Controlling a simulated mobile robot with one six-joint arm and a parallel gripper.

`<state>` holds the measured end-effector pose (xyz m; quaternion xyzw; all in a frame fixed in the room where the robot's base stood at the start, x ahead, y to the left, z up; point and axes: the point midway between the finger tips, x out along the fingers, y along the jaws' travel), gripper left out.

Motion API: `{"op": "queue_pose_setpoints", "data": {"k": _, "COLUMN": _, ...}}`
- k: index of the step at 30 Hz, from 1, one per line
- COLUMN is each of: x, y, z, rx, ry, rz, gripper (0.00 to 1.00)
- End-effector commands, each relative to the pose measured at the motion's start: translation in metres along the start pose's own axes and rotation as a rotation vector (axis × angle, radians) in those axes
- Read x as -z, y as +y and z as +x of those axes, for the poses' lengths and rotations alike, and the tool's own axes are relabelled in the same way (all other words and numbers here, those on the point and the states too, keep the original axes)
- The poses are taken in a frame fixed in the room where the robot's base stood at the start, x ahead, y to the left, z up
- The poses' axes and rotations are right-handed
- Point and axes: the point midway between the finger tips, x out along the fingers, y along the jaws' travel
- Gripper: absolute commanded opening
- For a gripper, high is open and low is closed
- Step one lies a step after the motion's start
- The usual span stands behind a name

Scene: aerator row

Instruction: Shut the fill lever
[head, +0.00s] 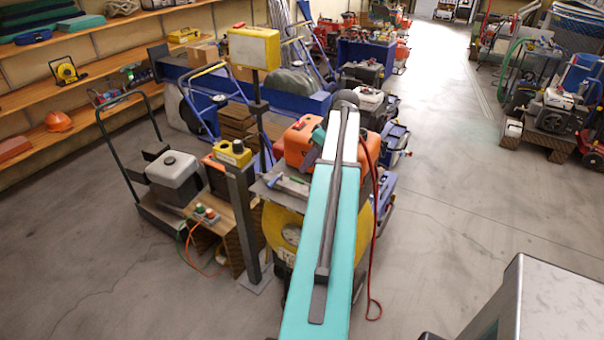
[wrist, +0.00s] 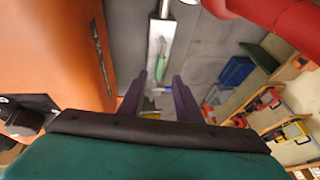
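My gripper (wrist: 160,92) shows in the wrist view as two dark purple fingers, apart, with nothing clearly held between them. A slim green-handled piece (wrist: 160,68) on a pale metal strip shows beyond the fingertips; I cannot tell whether it is the fill lever. A large orange body (wrist: 62,50) fills the left of the wrist view, close to the left finger. In the head view an orange machine housing (head: 300,146) stands behind my teal arm, which hides part of it. My fingers cannot be made out there, and no fill lever is clearly identifiable.
A post with a yellow box (head: 254,48) stands left of my arm. A grey-topped cart (head: 174,172) and a yellow control box (head: 232,152) are near it. A red hose (head: 376,240) hangs right of my arm. The floor aisle at right (head: 455,150) is clear.

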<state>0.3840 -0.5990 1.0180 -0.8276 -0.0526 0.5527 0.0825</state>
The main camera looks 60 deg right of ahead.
Motion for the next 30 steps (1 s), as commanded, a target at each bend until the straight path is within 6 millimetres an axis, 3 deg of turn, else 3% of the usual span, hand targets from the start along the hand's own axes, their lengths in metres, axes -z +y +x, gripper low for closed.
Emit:
{"op": "queue_pose_setpoints", "data": {"k": 15, "x": 0.000, "y": 0.000, "z": 0.050, "rx": 0.001, "ry": 0.000, "rz": 0.001, "gripper": 0.31}}
{"op": "queue_pose_setpoints", "data": {"k": 30, "x": -0.001, "y": 0.001, "z": 0.061, "rx": -0.001, "ry": 0.000, "rz": 0.002, "gripper": 0.31}}
